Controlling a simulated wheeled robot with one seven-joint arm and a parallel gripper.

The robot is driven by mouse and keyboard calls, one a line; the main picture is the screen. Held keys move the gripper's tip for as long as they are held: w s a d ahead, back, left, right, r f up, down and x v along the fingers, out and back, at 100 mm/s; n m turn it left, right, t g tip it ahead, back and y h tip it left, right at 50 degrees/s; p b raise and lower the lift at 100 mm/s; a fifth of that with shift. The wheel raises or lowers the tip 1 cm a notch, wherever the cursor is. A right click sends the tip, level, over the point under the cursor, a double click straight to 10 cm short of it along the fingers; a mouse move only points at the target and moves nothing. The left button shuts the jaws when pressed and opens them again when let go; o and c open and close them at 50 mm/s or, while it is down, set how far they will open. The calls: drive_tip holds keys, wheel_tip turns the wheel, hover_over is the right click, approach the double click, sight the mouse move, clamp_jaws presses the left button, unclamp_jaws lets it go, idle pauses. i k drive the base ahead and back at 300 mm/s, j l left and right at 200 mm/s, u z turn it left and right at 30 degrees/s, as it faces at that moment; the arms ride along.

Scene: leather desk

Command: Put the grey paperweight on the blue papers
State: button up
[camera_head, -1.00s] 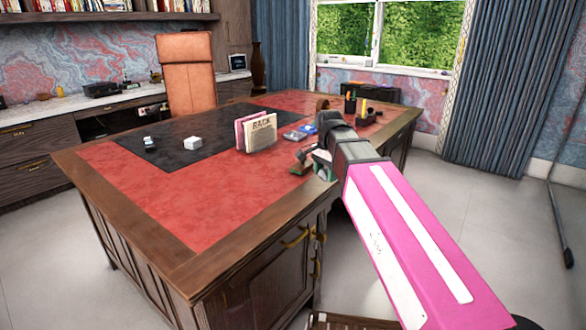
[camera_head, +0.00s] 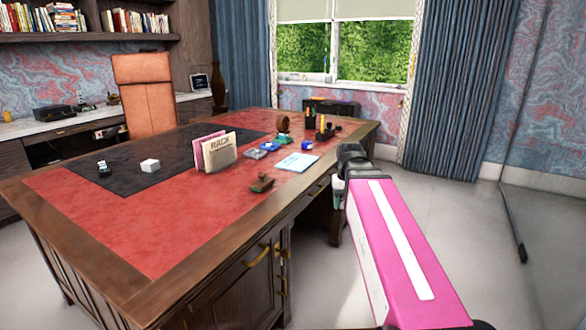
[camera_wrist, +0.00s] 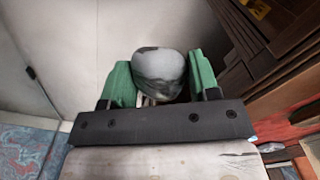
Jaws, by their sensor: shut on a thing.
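My gripper (camera_wrist: 158,85) is shut on the grey paperweight (camera_wrist: 160,66), a smooth rounded stone with a darker patch, held between the green fingers in the wrist view.
On the desk (camera_head: 130,235) are a rack (camera_head: 221,158), a stamp (camera_head: 262,184), a white block (camera_head: 150,165), blue boxes (camera_head: 270,146), a round brown object (camera_head: 284,124) and a pen holder (camera_head: 323,130). The front red area is clear.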

sight(288, 162)
drive_tip(key=i+l+u, duration=0.1)
drive_tip(key=u, duration=0.35)
drive_tip(key=l+u, duration=0.15)
drive_tip(key=u, duration=0.3)
drive_tip(key=i+l+u, duration=0.1)
drive_tip(key=u, duration=0.3)
drive_tip(key=l+u, duration=0.25)
drive_tip(key=u, duration=0.2)
drive_tip(key=l+u, duration=0.2)
drive_tip(key=l, duration=0.3)
drive_tip(key=l+z, duration=0.15)
drive_tip(key=l, duration=0.7)
drive_tip(key=l+z, duration=0.2)
drive_tip(key=l, duration=0.65)
drive_tip(key=i+l+z, duration=0.15)
drive_tip(key=l, duration=0.7)
drive_tip(key=j, duration=0.2)
drive_tip(key=i, duration=0.05)
